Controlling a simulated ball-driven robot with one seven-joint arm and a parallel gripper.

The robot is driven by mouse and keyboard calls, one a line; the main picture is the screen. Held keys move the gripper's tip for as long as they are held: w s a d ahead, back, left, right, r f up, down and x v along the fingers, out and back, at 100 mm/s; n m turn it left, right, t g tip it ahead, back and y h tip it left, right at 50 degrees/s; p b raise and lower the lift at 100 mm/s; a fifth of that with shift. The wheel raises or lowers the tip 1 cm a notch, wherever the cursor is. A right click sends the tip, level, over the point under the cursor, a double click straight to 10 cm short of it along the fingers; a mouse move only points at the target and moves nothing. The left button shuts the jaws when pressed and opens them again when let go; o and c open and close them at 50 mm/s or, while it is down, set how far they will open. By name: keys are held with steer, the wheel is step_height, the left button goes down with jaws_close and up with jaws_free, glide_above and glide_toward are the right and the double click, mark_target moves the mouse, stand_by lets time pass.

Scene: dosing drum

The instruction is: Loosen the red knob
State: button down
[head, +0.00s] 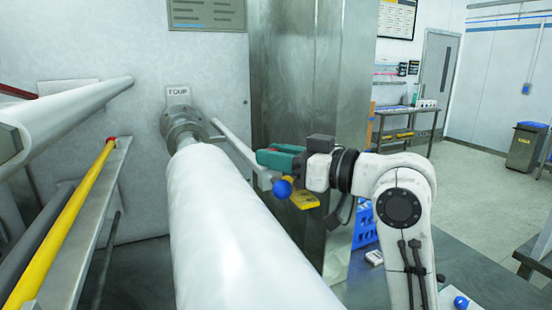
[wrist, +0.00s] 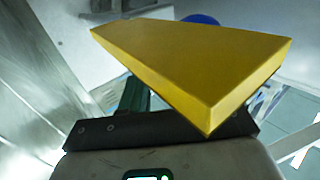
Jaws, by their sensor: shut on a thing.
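No red knob shows in either view. A round blue knob (head: 283,188) sits at the near end of a grey lever (head: 238,147). My gripper (head: 287,180) has a teal finger and a yellow finger; it is shut on the blue knob, with the teal finger above and the yellow one below in the head view. In the wrist view, the yellow finger fills the middle and hides most of the blue knob (wrist: 201,18); the dark green finger is partly hidden behind it.
A long white roller (head: 225,225) runs from a round flange (head: 185,125) on the wall toward me. A steel column (head: 310,80) stands behind my gripper. A yellow bar (head: 60,220) with a red tip is at left. A blue crate (head: 364,225) stands behind my arm.

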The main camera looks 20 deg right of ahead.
steer(key=shift+w+d+f+n+g+y+b, duration=0.1)
steer(key=shift+n+g+y+b, duration=0.15)
steer(key=shift+n+g+y, duration=0.3)
steer(key=shift+d+n+g+y+b, duration=0.1)
steer(key=shift+n+g+y+b, duration=0.1)
steer(key=shift+n+g+y, duration=0.35)
steer(key=c, duration=0.9)
jaws_free()
steer(key=shift+o, duration=0.2)
steer(key=b+v, duration=0.2)
steer(key=v, duration=0.8)
steer(key=shift+s+d+b, duration=0.25)
steer(key=shift+b, duration=0.05)
